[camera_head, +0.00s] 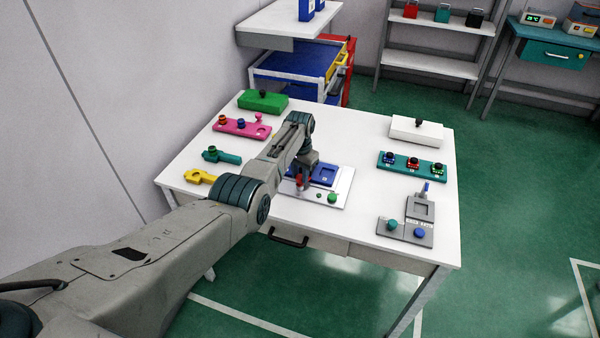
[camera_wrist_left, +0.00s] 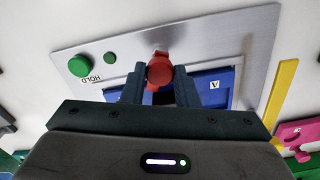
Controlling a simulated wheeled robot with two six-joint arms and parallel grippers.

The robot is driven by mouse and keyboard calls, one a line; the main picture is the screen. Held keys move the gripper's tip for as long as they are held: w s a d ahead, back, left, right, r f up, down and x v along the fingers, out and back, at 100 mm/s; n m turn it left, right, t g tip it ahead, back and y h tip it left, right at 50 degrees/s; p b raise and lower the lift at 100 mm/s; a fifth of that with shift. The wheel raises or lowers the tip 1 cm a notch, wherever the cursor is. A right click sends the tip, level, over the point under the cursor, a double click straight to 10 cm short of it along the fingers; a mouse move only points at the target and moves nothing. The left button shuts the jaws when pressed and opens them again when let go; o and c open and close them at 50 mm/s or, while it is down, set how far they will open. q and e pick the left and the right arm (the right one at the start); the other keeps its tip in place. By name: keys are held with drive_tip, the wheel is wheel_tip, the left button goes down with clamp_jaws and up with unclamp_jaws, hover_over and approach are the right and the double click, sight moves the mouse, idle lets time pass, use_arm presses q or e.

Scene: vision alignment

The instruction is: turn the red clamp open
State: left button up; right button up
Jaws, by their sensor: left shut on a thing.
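The red clamp (camera_wrist_left: 160,69) is a red knob with a small lever. It sits at the edge of a blue recessed block (camera_wrist_left: 216,84) on a silver plate (camera_wrist_left: 200,38). In the wrist view the dark fingers of my left gripper (camera_wrist_left: 160,88) stand on both sides of the clamp and are shut on it. In the head view the left gripper (camera_head: 303,183) reaches down onto the plate (camera_head: 341,187) and hides much of the clamp. A green HOLD button (camera_wrist_left: 79,65) and a smaller green one (camera_wrist_left: 110,58) are beside it. My right gripper is not in view.
The white table (camera_head: 360,222) carries a grey fixture (camera_head: 421,208), a teal panel with knobs (camera_head: 412,163), a pink plate (camera_head: 240,127), a yellow piece (camera_head: 202,177), a green box (camera_head: 263,101) and a white box (camera_head: 416,130). Bare tabletop lies right of the silver plate.

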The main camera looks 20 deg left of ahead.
sight(300, 176)
use_arm(q)
drive_tip(key=m, duration=1.2)
drive_tip(key=shift+m+p, duration=0.3)
drive_tip(key=shift+p, duration=0.1)
idle(0.3)
drive_tip(key=o, duration=1)
drive_tip(key=shift+r, duration=0.1)
drive_tip(key=shift+r, duration=0.35)
wheel_tip(300, 176, up, 10)
drive_tip(key=shift+b, duration=0.3)
drive_tip(key=shift+f, duration=0.1)
